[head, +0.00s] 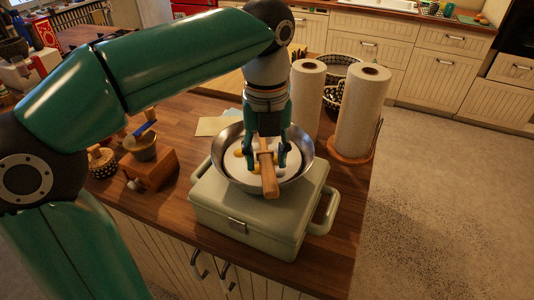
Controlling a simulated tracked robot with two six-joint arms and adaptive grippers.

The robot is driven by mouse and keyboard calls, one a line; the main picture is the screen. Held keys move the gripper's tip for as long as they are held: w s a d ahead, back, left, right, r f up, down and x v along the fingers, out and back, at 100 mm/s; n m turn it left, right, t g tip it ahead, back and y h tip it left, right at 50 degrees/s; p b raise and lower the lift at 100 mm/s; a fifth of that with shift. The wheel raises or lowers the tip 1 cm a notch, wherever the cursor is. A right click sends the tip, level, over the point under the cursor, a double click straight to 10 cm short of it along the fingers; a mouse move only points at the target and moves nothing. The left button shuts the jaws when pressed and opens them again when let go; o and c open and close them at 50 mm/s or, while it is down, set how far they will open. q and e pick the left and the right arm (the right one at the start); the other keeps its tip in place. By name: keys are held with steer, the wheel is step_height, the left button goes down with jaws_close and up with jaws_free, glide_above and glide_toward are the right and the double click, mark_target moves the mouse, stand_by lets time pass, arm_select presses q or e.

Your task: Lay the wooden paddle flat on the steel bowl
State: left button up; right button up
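The steel bowl (222,164) stands on a pale green case on the wooden counter. Yellowish and white things show inside it. The wooden paddle (268,178) is over the bowl, its light brown end pointing toward me past the near rim. My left gripper (267,160) points down over the bowl, with its two fingers on either side of the paddle. The fingers look closed around the paddle's upper part, but the contact is partly hidden. I cannot tell whether the paddle touches the rim. My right gripper is not in view.
The green case (240,212) has a handle at its right. Two paper towel rolls (358,112) stand close behind and right of the bowl. A wooden box (150,172) with a small pot (140,148) stands at the left. The counter's right edge is close to the case.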

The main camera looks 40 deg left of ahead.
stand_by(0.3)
arm_select(q)
step_height(320, 180, up, 7)
steer(key=shift+r, duration=0.2)
stand_by(0.3)
